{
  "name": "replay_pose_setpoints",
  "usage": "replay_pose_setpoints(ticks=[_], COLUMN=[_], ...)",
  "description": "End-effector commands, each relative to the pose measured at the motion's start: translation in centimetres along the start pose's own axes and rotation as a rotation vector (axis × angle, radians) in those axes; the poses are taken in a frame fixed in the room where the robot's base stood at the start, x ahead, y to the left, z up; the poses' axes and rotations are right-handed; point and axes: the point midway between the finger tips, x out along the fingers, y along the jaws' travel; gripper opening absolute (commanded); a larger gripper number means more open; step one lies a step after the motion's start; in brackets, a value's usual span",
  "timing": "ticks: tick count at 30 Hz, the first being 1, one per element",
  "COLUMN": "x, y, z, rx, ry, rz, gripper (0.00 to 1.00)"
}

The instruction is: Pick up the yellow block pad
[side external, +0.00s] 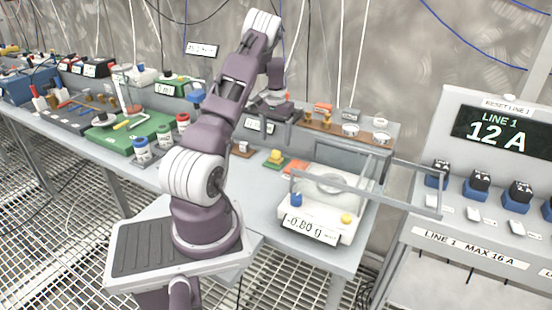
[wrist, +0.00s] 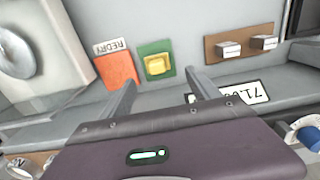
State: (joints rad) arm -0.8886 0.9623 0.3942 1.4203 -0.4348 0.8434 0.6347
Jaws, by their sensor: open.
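The yellow block (wrist: 158,64) sits on a green pad (wrist: 145,48) on the grey table, just beyond my fingertips in the wrist view. It also shows in the side external view, the yellow block (side external: 276,155) on its green pad (side external: 268,163), right of my arm. My gripper (wrist: 160,83) is open and empty. Its two fingers point toward the green pad, one on each side of it in the picture, and I cannot tell the height gap.
An orange pad (wrist: 116,70) labelled REDRY lies beside the green pad. A brown board (wrist: 238,42) with small white blocks is on the other side. A balance with a glass frame (side external: 325,205) stands close by. A shelf with weights (side external: 345,125) runs along the back.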

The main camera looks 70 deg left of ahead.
Motion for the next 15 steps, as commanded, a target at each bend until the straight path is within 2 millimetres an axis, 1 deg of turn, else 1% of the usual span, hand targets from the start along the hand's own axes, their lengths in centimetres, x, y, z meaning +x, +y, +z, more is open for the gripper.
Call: replay_pose_setpoints(ticks=[5, 10, 12, 15], x=[2.7, 5.8, 6.5, 6.7], y=[0.2, 0.3, 0.3, 0.3], z=[0.3, 0.6, 0.5, 0.5], rx=[0.0, 0.001, 0.0, 0.0], ry=[-0.005, -0.004, -0.003, -0.001], rz=[0.002, 0.001, 0.001, 0.001], gripper=[0.71, 0.71, 0.71, 0.71])
